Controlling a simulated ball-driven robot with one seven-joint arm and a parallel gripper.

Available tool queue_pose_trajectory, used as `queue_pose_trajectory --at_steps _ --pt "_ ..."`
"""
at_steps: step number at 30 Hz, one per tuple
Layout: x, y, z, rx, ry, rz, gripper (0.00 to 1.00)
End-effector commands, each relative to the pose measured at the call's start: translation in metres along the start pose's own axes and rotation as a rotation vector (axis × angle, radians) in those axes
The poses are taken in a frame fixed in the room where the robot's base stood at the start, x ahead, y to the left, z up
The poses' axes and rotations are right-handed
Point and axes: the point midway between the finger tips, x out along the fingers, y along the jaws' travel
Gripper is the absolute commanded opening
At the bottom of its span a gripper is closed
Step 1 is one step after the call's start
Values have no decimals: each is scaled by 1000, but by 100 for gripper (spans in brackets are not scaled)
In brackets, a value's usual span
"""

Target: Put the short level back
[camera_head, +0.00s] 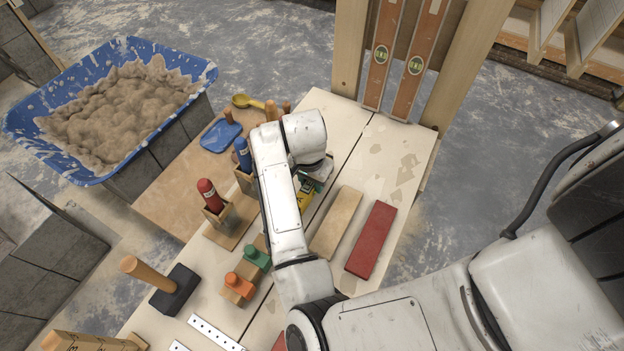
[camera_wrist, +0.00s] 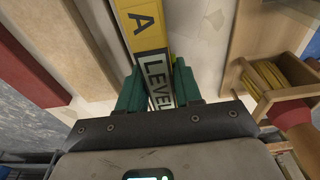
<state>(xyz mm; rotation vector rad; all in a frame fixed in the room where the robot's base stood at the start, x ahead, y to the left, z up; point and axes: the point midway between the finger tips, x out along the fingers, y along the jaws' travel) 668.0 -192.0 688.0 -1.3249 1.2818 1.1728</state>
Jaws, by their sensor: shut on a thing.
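The short level (camera_wrist: 148,30) is yellow with a large "A" and a white part reading "LEVEL". In the wrist view it runs between the green fingers of my gripper (camera_wrist: 158,88), which is shut on it. In the head view a yellow bit of the level (camera_head: 304,196) shows beside my arm, low over the pale workbench; my arm hides most of it. I cannot tell whether the level touches the bench top. Two long wood-toned levels (camera_head: 380,55) (camera_head: 418,62) stand upright in a wooden frame at the back.
A tan board (camera_head: 336,222) and a red board (camera_head: 371,240) lie right of my gripper. Left are wooden holders with a red-handled tool (camera_head: 209,195) and a blue-handled one (camera_head: 243,154). A blue mortar tub (camera_head: 110,50) stands far left.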

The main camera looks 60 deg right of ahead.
Motion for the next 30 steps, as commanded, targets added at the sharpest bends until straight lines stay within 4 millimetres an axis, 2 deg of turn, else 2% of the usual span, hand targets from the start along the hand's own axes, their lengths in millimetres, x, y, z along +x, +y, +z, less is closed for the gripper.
queue_pose_trajectory --at_steps 12,13,22,30 --pt "5 0 0 0 0 0 0" --pt "4 0 0 0 0 0 36" --pt "4 0 0 0 0 0 64" --pt "3 0 1 0 0 0 64"
